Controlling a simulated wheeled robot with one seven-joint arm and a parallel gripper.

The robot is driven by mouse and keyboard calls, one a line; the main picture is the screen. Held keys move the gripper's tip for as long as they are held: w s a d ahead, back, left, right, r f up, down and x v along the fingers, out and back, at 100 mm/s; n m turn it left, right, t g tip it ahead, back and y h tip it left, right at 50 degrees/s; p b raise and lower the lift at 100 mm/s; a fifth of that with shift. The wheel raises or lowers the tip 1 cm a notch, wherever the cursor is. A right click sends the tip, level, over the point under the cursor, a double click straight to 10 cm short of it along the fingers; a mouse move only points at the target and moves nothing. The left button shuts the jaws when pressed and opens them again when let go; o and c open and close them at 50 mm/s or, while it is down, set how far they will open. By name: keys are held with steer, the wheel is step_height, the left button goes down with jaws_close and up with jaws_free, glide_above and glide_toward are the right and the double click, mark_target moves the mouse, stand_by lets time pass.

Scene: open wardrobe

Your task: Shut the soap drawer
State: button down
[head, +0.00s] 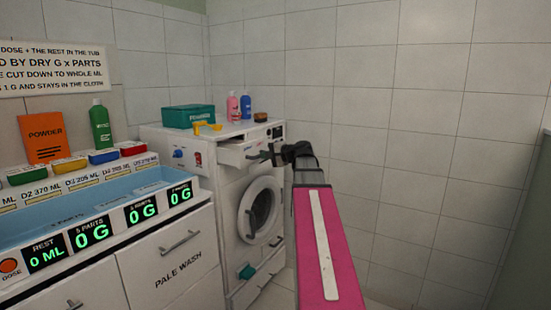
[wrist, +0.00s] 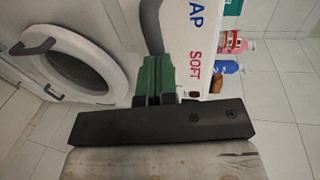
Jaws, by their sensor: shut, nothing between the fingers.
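The soap drawer (head: 238,153) is a white drawer at the top of the white washing machine (head: 232,190). It stands pulled out of the machine's front. In the wrist view its white surface (wrist: 196,48) carries part of the lettering "AP" and "SOFT". My gripper (head: 268,154) is at the drawer's front end in the head view. Its green fingers (wrist: 155,78) are shut with nothing between them, and lie close beside the drawer in the wrist view. I cannot tell whether they touch it. My arm hides some of the space to the right.
The machine's round door (head: 260,209) is below the drawer. A teal box (head: 188,116), a yellow item (head: 207,128) and pink (head: 233,106) and blue (head: 246,107) bottles stand on top. A counter with a blue tub (head: 100,203) is at left. Tiled wall lies to the right.

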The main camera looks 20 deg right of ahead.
steer(key=x, duration=0.3)
steer(key=r+x, duration=0.1)
steer(key=x, duration=0.3)
steer(key=r+x, duration=0.1)
steer(key=x, duration=0.3)
steer(key=shift+w+a+r, duration=0.2)
steer(key=shift+w+a, duration=0.05)
steer(key=shift+w, duration=0.05)
